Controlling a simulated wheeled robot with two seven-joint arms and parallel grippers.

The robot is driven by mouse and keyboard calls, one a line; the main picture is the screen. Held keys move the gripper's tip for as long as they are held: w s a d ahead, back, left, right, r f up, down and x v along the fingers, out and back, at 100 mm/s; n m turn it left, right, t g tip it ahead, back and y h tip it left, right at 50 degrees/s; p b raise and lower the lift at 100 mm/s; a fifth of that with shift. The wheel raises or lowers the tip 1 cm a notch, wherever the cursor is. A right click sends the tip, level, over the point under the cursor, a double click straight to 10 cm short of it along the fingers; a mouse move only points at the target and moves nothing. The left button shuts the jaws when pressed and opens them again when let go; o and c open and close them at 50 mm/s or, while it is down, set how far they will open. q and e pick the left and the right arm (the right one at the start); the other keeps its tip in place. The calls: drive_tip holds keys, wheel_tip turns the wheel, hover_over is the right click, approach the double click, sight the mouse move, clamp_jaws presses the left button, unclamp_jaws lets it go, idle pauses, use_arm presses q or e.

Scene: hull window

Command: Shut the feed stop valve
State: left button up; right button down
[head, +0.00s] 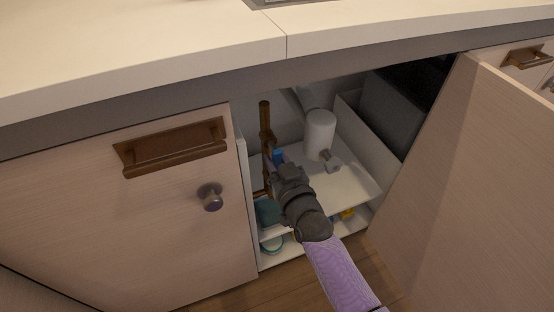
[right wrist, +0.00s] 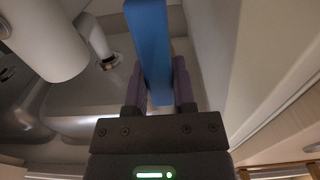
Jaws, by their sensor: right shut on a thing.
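The feed stop valve shows as a blue lever (head: 278,156) beside a brown vertical pipe (head: 265,125) inside the open cabinet. In the right wrist view the blue lever (right wrist: 150,45) runs between the two fingers of my right gripper (right wrist: 158,88). In the head view my right gripper (head: 279,165) reaches into the cabinet and is shut on the lever. The gripper and wrist hide the valve body and part of the pipe. My left gripper is not in view.
A white cylinder (head: 320,130) with a grey fitting stands right of the pipe over a white shelf (head: 345,180). The open cabinet door (head: 450,170) bounds the right side, a closed door (head: 110,215) the left. The countertop (head: 150,45) overhangs above.

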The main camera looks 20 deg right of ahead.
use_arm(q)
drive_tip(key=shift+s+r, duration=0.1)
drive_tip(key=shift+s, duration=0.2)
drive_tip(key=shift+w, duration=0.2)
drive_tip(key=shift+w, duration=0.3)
